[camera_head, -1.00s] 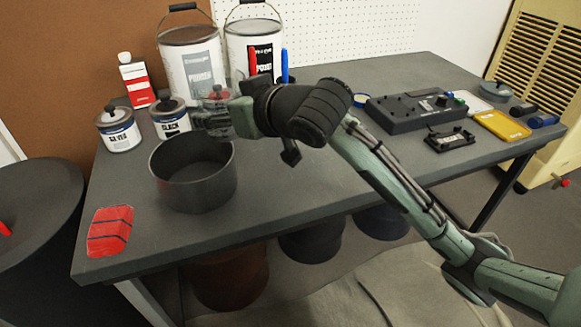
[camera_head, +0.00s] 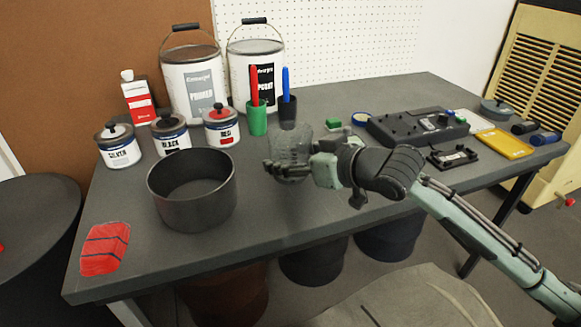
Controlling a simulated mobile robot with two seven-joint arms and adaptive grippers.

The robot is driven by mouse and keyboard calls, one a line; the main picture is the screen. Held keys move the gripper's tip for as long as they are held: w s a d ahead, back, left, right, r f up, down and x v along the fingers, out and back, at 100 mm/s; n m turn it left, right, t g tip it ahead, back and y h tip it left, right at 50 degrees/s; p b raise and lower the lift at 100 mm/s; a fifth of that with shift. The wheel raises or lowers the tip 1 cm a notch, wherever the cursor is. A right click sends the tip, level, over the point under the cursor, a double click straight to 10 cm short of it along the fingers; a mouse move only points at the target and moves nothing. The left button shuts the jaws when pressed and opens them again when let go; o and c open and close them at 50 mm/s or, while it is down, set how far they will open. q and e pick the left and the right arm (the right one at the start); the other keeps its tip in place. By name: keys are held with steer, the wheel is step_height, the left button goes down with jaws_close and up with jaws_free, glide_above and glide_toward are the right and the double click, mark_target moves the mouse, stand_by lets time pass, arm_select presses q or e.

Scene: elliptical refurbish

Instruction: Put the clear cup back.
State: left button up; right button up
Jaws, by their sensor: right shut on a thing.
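The clear cup (camera_head: 289,144) is see-through and looks roughly upright at the middle of the table. My right gripper (camera_head: 288,172) is shut on it, around its lower part, with the arm coming in from the right. Whether the cup's base touches the table is hard to tell. My left gripper is not in view.
A dark open pot (camera_head: 192,207) stands left of the cup. Behind are silver (camera_head: 120,150), black (camera_head: 172,140) and red (camera_head: 222,130) paint cans, and a green holder (camera_head: 256,120) and dark holder (camera_head: 288,110) with markers. A dark device (camera_head: 415,128) lies right.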

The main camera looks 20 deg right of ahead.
steer(key=shift+f, duration=1.25)
steer(key=o, duration=1.2)
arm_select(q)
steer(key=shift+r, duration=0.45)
arm_select(e)
steer(key=shift+o, duration=0.2)
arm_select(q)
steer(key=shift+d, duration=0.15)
